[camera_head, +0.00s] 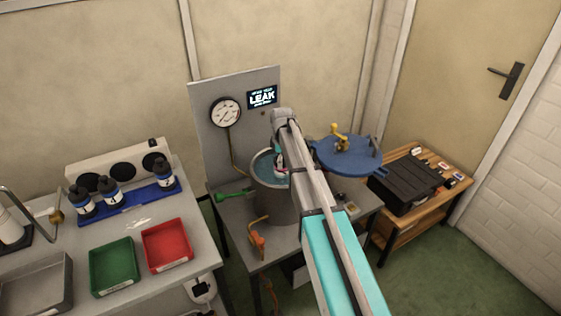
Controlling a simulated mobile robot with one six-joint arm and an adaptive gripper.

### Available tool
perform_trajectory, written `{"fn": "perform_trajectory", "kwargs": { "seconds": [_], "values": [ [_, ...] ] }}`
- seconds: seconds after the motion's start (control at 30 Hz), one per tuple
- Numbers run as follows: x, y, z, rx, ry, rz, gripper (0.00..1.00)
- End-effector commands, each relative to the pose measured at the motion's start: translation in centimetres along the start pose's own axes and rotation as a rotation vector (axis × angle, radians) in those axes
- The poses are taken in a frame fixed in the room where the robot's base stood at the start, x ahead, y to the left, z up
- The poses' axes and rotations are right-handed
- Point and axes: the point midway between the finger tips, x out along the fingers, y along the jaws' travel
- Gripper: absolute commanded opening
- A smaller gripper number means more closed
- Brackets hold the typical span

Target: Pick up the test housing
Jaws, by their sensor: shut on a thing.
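My arm reaches over a round grey tank (276,205) filled with water, below an open blue lid. My gripper (282,168) is low inside the tank's mouth, at or near the water. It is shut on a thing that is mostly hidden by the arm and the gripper. This is likely the test housing, but its shape does not show clearly. Several dark bottle-like housings with white and blue labels (112,192) stand on a blue rack (140,200) on the left bench.
The round blue lid (347,155) with a yellow clamp stands open right of the tank. A pressure gauge (226,112) and a sign reading "LEAK" (262,97) are on the panel behind. Green (113,268) and red (167,246) trays sit left; a black case (405,187) lies right.

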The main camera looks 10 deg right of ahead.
Motion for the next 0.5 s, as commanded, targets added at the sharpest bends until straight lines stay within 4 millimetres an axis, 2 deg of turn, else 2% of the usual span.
{"fn": "perform_trajectory", "kwargs": {
  "seconds": [0.03, 0.2, 0.5],
  "values": [
    [-0.9, 0.0, 0.0, 0.0, 0.0, 0.0, 0.26],
    [-1.9, 0.0, 0.0, 0.0, 0.0, 0.0, 0.26],
    [-2.4, 0.0, 0.0, 0.0, 0.0, 0.0, 0.26]
  ]
}}
